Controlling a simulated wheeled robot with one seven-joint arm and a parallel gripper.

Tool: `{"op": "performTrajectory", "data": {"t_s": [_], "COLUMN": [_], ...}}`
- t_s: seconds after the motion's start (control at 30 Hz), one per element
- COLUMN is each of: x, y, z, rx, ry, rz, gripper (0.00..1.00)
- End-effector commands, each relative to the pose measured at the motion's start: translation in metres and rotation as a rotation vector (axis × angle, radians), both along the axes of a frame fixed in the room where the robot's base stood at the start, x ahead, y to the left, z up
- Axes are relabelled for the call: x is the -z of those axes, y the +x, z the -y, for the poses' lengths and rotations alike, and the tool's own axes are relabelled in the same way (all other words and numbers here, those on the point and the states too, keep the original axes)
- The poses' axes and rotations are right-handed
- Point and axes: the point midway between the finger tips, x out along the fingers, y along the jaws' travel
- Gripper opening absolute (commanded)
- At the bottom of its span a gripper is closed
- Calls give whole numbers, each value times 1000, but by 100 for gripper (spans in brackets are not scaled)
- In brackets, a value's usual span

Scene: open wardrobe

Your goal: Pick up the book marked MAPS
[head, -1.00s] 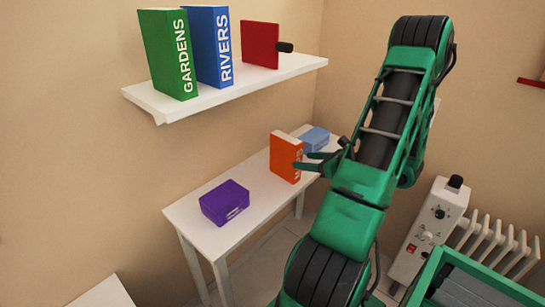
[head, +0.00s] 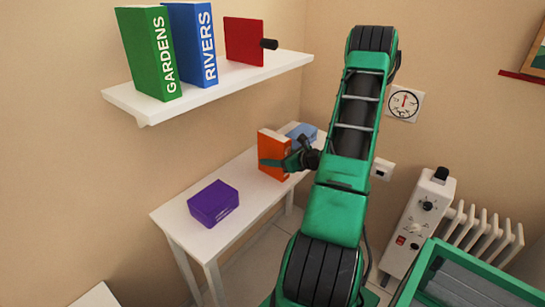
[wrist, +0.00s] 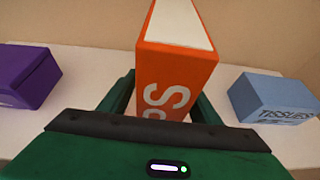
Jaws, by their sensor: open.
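An orange book (head: 272,146) stands upright on the white table. In the wrist view the orange book (wrist: 176,65) shows its spine with a white S and part of another letter; the rest of the title is hidden. My gripper (head: 285,160) is at the book, with one dark green finger across its near side in the head view. In the wrist view my gripper (wrist: 163,97) is open, with one finger on each side of the spine. I cannot tell whether either finger touches the book.
On the table (head: 172,221), a purple box-like item (head: 213,203) lies left of the book and a blue tissue box (wrist: 270,98) stands to its right. A wall shelf (head: 210,91) above holds the GARDENS book (head: 147,55), RIVERS book (head: 190,45) and a red item (head: 244,40).

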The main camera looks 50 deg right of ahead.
Motion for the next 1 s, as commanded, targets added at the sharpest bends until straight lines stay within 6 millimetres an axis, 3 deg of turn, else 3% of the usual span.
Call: {"op": "performTrajectory", "data": {"t_s": [0.27,0.53,0.83,1.0], "x": [2,2,-2,-18], "y": [4,3,4,4], "z": [0,0,0,0], "rx": [1,1,0,-1], "ry": [0,0,-2,-4], "rz": [0,0,1,2], "gripper": [57,0,0,0]}}
